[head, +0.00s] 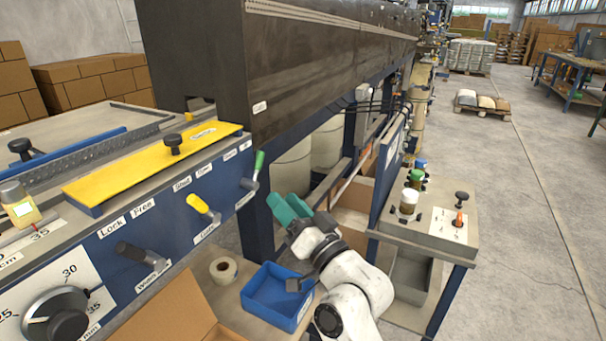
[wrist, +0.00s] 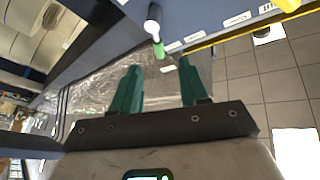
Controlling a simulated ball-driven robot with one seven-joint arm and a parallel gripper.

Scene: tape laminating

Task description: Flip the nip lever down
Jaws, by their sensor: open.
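A green-handled lever (head: 256,172) stands tilted up at the right end of the machine's blue front panel (head: 165,218). A yellow lever (head: 204,208) and a dark grey lever (head: 140,254) sit further left on it. I cannot read which one is marked nip. My gripper (head: 281,199) is open and empty, to the right of and below the green lever. In the wrist view, the green lever (wrist: 158,48) lies just beyond the gap between the teal fingertips (wrist: 158,72), apart from them.
A blue bin (head: 276,297), a tape roll (head: 223,268) and an open cardboard box (head: 180,308) sit below the panel. A grey control box (head: 440,215) with knobs stands to the right of my arm. A dark machine housing (head: 290,60) overhangs behind. Floor at right is mostly clear.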

